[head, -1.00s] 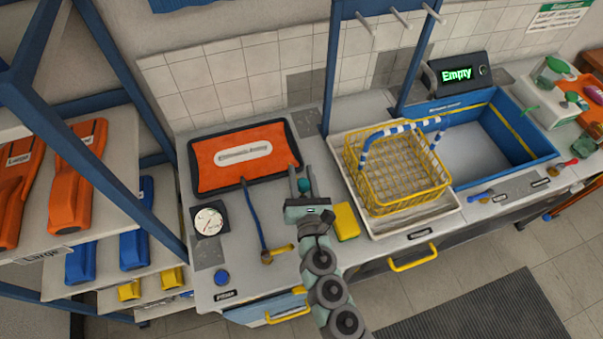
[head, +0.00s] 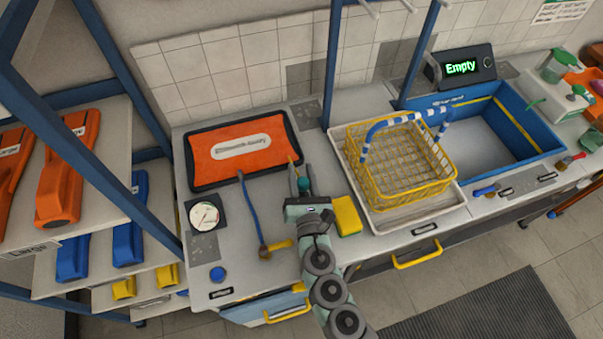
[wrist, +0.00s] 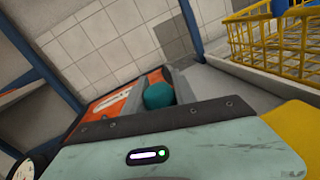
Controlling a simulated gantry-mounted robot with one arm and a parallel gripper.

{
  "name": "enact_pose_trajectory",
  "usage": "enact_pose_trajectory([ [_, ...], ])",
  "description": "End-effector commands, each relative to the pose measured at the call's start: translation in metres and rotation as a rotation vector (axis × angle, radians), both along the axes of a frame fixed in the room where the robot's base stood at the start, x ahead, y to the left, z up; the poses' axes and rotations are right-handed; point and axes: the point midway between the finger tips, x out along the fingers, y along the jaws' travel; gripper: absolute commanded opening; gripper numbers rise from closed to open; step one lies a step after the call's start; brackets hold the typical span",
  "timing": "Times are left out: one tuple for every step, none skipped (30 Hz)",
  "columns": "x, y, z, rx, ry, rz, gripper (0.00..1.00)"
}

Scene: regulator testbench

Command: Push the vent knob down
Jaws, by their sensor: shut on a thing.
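My gripper (head: 304,184) is over the worktop, just right of the orange mat's lower right corner. A rounded teal knob-like piece (head: 305,185) sits between its fingers, and the jaws are shut on it. The teal piece also shows in the wrist view (wrist: 158,95), just beyond the gripper's body. Its lower part is hidden, and I cannot tell if it is the vent knob. A round blue knob (head: 217,274) stands at the worktop's front left, apart from my gripper, beside a small label too small to read. A dial gauge (head: 205,215) sits behind it.
An orange mat (head: 212,165) in a black frame lies behind left. A yellow sponge (head: 347,216) is close on the right, then a yellow wire basket (head: 405,185) on a white tray.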

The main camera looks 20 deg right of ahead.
Motion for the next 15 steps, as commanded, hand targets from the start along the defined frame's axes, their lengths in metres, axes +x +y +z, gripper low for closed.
enact_pose_trajectory([
  [-0.0007,-0.0005,-0.0043,0.002,0.005,-0.001,0.00],
  [-0.0008,-0.0008,-0.0037,0.003,0.005,-0.002,0.00],
  [-0.0009,-0.0010,-0.0034,0.004,0.006,-0.003,0.00],
  [-0.0010,-0.0011,-0.0036,0.004,0.006,-0.003,0.00],
  [-0.0010,-0.0011,-0.0038,0.005,0.006,-0.003,0.00],
  [-0.0011,-0.0012,-0.0040,0.005,0.007,-0.002,0.00],
  [-0.0011,-0.0012,-0.0042,0.005,0.007,-0.003,0.00],
  [-0.0011,-0.0014,-0.0043,0.005,0.007,-0.003,0.33],
  [-0.0012,-0.0014,-0.0046,0.005,0.008,-0.003,0.36],
  [-0.0011,-0.0014,-0.0043,0.005,0.007,-0.003,0.39],
  [-0.0010,-0.0013,-0.0041,0.005,0.007,-0.003,0.41],
  [-0.0010,-0.0014,-0.0039,0.005,0.007,-0.003,0.44],
  [-0.0009,-0.0014,-0.0037,0.005,0.006,-0.004,0.47],
  [-0.0009,-0.0013,-0.0036,0.005,0.006,-0.004,0.49],
  [-0.0009,-0.0012,-0.0034,0.004,0.006,-0.003,0.52],
])
